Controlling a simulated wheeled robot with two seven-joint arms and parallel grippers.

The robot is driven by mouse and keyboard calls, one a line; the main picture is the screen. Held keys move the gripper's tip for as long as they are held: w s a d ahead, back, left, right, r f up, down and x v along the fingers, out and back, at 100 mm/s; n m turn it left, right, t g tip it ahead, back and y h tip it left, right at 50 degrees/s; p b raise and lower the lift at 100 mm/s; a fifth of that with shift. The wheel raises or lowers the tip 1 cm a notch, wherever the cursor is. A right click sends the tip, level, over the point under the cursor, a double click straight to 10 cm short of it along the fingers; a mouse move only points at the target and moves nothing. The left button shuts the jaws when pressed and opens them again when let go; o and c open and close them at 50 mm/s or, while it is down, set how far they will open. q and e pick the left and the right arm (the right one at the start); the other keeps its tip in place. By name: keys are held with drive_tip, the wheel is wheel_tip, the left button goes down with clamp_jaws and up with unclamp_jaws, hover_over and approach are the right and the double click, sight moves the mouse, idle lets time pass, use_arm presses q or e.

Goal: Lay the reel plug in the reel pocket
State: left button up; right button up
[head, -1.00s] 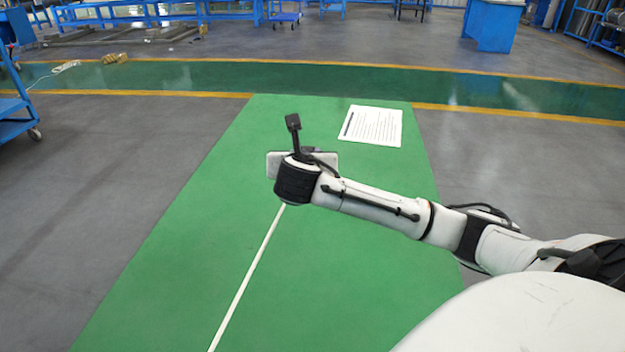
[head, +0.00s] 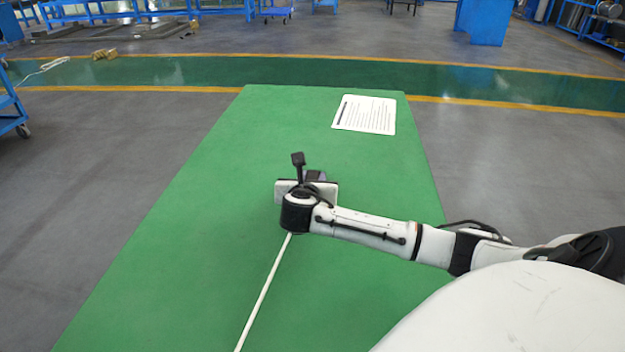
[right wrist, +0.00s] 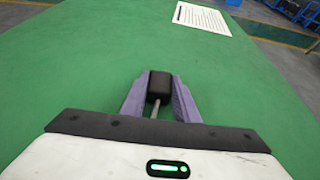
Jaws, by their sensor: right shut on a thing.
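My right gripper (head: 312,182) is over the green surface, seen from behind in the head view, with its fingers mostly hidden by its own body. In the right wrist view, its two purple fingers (right wrist: 161,84) are shut on a dark rounded block, which I take for the reel plug (right wrist: 160,87). A thin light stem runs from the block back toward the gripper. A long thin whitish line, like a cord (head: 262,300), runs from under the gripper to the bottom edge of the head view. I see no reel pocket. My left gripper is not in view.
The long green surface (head: 190,240) is mostly bare. A white printed sheet (head: 365,115) lies at its far right. Grey floor flanks it. A blue trolley (head: 12,112) stands far left, and blue benches and racks stand at the back.

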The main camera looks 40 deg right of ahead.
drive_tip(key=o, duration=1.1)
drive_tip(key=shift+f, duration=0.1)
